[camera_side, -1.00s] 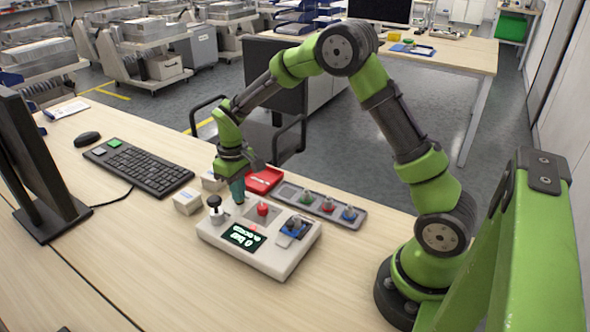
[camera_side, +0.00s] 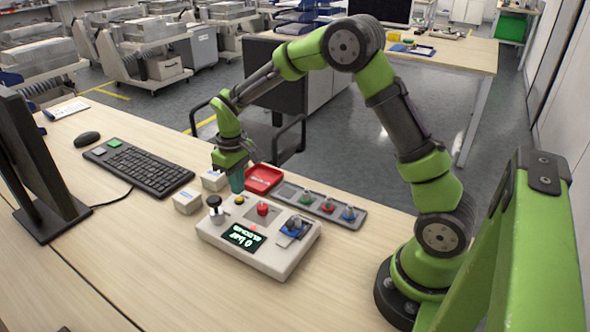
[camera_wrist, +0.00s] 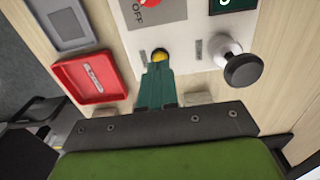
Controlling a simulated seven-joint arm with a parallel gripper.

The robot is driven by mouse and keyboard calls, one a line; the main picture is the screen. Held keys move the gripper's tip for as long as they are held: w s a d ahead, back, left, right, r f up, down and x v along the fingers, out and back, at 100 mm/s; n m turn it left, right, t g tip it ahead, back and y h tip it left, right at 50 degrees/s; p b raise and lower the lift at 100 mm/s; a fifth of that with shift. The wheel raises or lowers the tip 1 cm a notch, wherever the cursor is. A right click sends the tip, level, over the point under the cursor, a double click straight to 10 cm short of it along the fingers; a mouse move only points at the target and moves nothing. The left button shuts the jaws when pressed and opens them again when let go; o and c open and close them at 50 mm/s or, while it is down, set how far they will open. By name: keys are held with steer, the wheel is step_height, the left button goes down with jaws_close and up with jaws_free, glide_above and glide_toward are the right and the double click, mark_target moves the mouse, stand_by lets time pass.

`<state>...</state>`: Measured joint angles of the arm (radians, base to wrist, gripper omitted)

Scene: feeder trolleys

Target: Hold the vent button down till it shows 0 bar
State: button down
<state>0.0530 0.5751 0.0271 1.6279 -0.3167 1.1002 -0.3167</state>
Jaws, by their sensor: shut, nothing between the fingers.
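The control box (camera_side: 280,262) stands on the desk. Its small display (camera_side: 243,237) reads 0 bar in lit digits, with a second line I cannot read for certain. A yellow button (camera_side: 239,199) sits near the box's back edge; it also shows in the wrist view (camera_wrist: 159,55), uncovered. I cannot read a vent label on it. My gripper (camera_side: 237,190) is shut and empty, its teal fingers just above and behind the yellow button, seemingly apart from it. In the wrist view the shut fingertips (camera_wrist: 158,70) point at the button.
A red tray (camera_side: 262,178) and a grey strip (camera_side: 340,212) with coloured knobs lie behind. Small white boxes (camera_side: 187,202) and a keyboard (camera_side: 139,167) are left.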

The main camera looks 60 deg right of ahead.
steer(key=shift+r, duration=1.85)
steer(key=shift+s+a+f+m, duration=0.15)
steer(key=shift+s+m, duration=0.1)
steer(key=shift+s, duration=0.3)
steer(key=shift+s+a+r+m, duration=0.15)
steer(key=shift+s+m, duration=0.1)
steer(key=shift+s, duration=0.25)
steer(key=s+a+r+m+t+y, duration=0.1)
steer(key=s+a+r+t, duration=0.1)
steer(key=s+r, duration=0.5)
steer(key=s+a+r+m+t+y, duration=0.1)
steer(key=s+r+t, duration=0.4)
steer(key=s, duration=0.8)
steer(key=shift+a+r+m, duration=0.5)
steer(key=shift+a+r, duration=0.1)
steer(key=shift+r, duration=0.3)
steer(key=c, duration=1.8)
jaws_free()
